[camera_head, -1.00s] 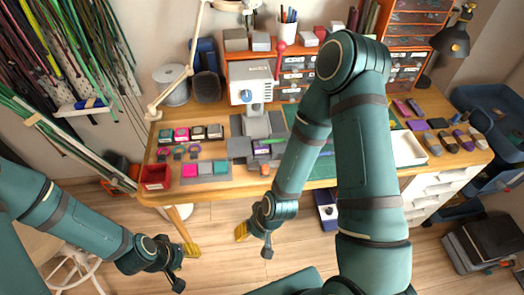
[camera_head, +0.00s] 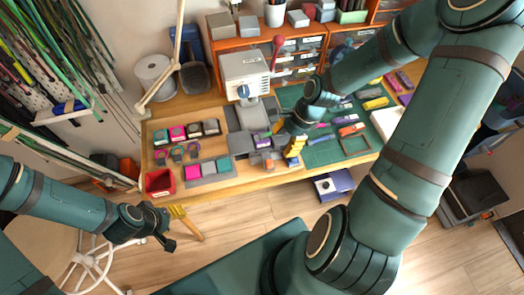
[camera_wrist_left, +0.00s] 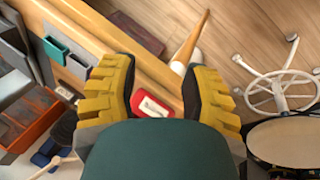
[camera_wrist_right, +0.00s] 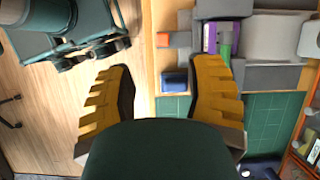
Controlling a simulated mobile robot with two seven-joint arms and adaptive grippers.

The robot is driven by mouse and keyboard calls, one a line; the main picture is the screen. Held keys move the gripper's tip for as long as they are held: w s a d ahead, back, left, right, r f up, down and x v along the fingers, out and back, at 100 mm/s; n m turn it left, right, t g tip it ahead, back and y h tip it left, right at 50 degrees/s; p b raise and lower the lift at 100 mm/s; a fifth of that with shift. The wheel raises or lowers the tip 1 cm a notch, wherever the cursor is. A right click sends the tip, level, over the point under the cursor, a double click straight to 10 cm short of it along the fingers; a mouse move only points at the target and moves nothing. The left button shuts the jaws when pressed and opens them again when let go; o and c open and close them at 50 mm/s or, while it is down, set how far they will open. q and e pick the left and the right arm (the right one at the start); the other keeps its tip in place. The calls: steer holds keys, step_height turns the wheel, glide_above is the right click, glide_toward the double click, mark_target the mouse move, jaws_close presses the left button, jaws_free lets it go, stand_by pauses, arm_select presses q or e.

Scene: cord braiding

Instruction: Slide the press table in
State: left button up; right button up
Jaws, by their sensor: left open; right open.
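The press (camera_head: 245,75) is a pale machine with a red-knobbed lever, at the back middle of the workbench. Its grey press table (camera_head: 240,145) sticks out in front of it, with a purple and green piece (camera_head: 262,140) on it. The piece also shows in the right wrist view (camera_wrist_right: 218,38). My right gripper (camera_head: 286,139) is open and empty, just right of the press table's front end; I cannot tell whether it touches. My left gripper (camera_head: 168,228) is open and empty in front of the bench's left corner, apart from the press.
A red tray (camera_head: 160,181) sits at the bench's front left, beside colored pads and several small blocks. A green cutting mat (camera_head: 325,152) with tools lies right of the press. A lamp arm (camera_head: 163,95) rises at left. The floor in front is mostly clear.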

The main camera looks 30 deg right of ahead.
mark_target(270, 161)
steer(key=shift+m, duration=0.6)
steer(key=b+x, duration=0.1)
steer(key=x, duration=0.3)
steer(key=b+x, duration=0.2)
steer(key=x, duration=0.2)
steer(key=d+b+x, duration=0.1)
steer(key=x, duration=0.3)
steer(key=shift+w+f, duration=0.1)
steer(key=shift+f, duration=0.1)
arm_select(q)
steer(key=shift+g, duration=0.3)
steer(key=f, duration=0.4)
steer(key=shift+s, duration=0.4)
arm_select(e)
jaws_close()
